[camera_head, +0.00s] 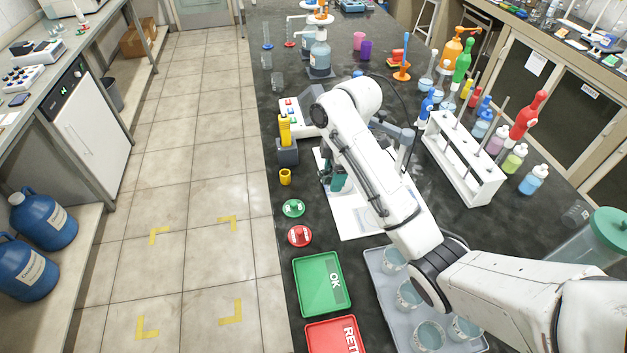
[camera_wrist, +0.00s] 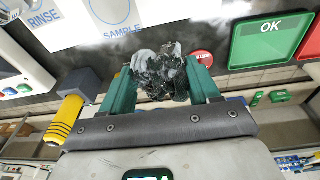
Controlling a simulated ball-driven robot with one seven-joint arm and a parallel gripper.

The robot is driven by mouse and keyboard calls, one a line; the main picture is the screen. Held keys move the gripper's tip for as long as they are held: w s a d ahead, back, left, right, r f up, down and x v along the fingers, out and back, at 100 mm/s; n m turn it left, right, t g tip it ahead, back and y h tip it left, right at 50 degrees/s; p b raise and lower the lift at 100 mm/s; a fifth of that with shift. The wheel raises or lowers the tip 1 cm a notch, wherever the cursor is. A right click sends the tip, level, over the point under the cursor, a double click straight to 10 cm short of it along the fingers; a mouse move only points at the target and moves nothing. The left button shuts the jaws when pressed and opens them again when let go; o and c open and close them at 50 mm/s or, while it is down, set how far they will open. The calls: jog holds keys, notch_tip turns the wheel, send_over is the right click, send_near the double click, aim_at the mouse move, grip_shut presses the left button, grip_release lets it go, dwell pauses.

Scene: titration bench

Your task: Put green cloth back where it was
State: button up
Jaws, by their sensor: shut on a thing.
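In the wrist view my gripper (camera_wrist: 159,70) has two teal fingers, shut on a crumpled cloth-like bundle (camera_wrist: 160,78). The bundle looks dark with grey and whitish patches, and little clear green shows on it. It sits between the fingertips, over the dark bench. In the head view my gripper (camera_head: 337,181) is low over the white sheet area, mostly behind my arm, and the bundle cannot be made out there. I see no other cloth on the bench.
A white sheet (camera_head: 352,222) with RINSE and SAMPLE circles lies below my arm. A yellow-topped grey holder (camera_head: 287,152), green and red discs (camera_head: 293,208), a green OK tray (camera_head: 321,284) and a red tray (camera_head: 332,335) line the left edge.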

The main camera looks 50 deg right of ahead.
jog(key=w+d+f+b, duration=0.1)
jog(key=w+f+b, duration=0.3)
jog(key=w+b, duration=0.2)
send_over(306, 184)
jog(key=f, duration=0.4)
jog(key=shift+s+d+f, duration=0.1)
jog(key=shift+s+f, duration=0.1)
jog(key=shift+s, duration=0.15)
jog(key=shift+w+f, duration=0.1)
jog(key=shift+f, duration=0.25)
jog(key=shift+f+p, duration=0.3)
jog(key=shift+f, duration=1.05)
jog(key=shift+f, duration=0.15)
jog(key=o, duration=1.1)
